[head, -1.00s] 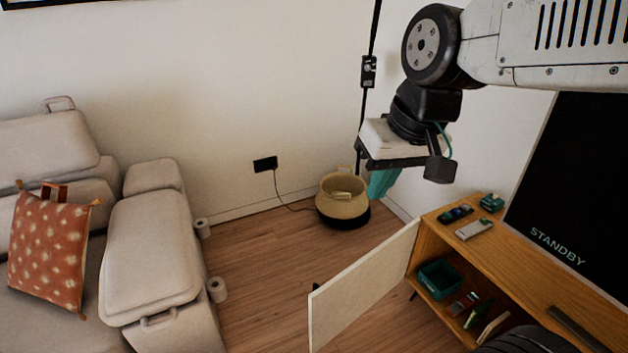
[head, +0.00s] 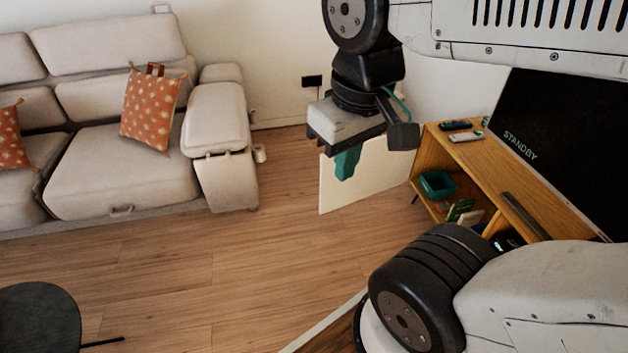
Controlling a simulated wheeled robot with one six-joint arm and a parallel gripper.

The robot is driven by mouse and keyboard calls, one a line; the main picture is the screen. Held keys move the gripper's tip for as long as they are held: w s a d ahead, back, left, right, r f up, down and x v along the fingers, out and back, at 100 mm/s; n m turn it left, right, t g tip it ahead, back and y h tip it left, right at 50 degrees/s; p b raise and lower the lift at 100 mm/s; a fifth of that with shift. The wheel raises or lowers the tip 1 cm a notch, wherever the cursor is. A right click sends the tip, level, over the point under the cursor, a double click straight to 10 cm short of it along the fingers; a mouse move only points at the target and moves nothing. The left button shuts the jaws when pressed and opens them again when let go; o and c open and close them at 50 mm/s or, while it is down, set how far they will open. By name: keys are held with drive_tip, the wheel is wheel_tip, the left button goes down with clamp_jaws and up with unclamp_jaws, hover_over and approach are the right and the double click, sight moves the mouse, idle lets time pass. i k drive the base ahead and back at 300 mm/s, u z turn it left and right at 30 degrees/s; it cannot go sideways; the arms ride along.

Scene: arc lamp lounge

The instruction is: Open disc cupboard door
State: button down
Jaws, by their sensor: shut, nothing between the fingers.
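The disc cupboard door (head: 366,173) is a flat cream panel on the left end of the wooden TV cabinet (head: 487,161). It stands swung out wide from the cabinet front, and the compartment behind it is exposed. My gripper (head: 345,166) has teal fingers and hangs pointing down, overlapping the door's upper left part in the head view. The fingers look closed together with nothing between them. I cannot tell whether they touch the door or are only in front of it. Part of the door's top edge is hidden behind my gripper.
In the open compartment are a teal bin (head: 437,184) and a green case (head: 460,209). A TV (head: 570,150) and remotes stand on the cabinet. A beige sofa (head: 110,170) is at the left, a dark round table (head: 38,318) at lower left. The wood floor between is clear.

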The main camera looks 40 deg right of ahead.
sight(379, 170)
drive_tip(key=z, duration=0.55)
drive_tip(key=i, duration=0.35)
drive_tip(key=z, duration=0.85)
drive_tip(key=i, duration=0.5)
drive_tip(key=z, duration=0.4)
